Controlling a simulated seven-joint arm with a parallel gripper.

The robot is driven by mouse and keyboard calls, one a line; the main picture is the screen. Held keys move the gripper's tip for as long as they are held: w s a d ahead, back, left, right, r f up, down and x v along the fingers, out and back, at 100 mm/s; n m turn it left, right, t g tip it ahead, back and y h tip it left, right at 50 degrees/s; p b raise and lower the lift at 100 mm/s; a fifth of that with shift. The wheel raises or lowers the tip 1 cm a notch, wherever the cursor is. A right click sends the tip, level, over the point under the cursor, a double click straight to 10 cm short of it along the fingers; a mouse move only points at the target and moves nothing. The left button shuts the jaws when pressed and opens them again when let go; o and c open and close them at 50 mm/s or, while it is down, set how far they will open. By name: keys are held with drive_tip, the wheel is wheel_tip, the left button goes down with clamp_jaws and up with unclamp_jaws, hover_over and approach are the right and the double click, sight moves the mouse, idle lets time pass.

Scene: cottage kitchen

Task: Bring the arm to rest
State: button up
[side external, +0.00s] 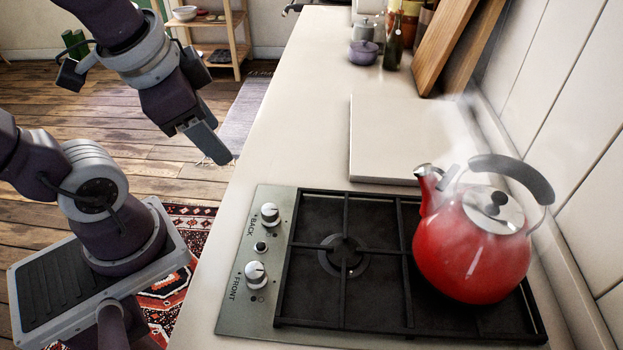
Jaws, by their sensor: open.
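My gripper (218,154) hangs at the left edge of the counter, over the floor side, pointing down and to the right. It is open, and nothing shows between its fingers. It is apart from the stove and everything on the counter. My arm is folded back above its base at the left of the picture.
A red kettle (474,250) stands on the right of the gas hob (262,215), with steam around it. A pale board (395,140) lies behind the hob. A purple pot (363,53), a bottle (394,45) and wooden boards (455,45) stand farther back. The counter's left strip (290,100) is clear.

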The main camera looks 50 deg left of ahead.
drive_tip(key=s+r+n, duration=0.1)
drive_tip(key=r+n+t+h, duration=0.1)
drive_tip(key=n, duration=0.1)
drive_tip(key=shift+s+d, duration=0.35)
drive_tip(key=shift+s, duration=0.05)
idle(0.5)
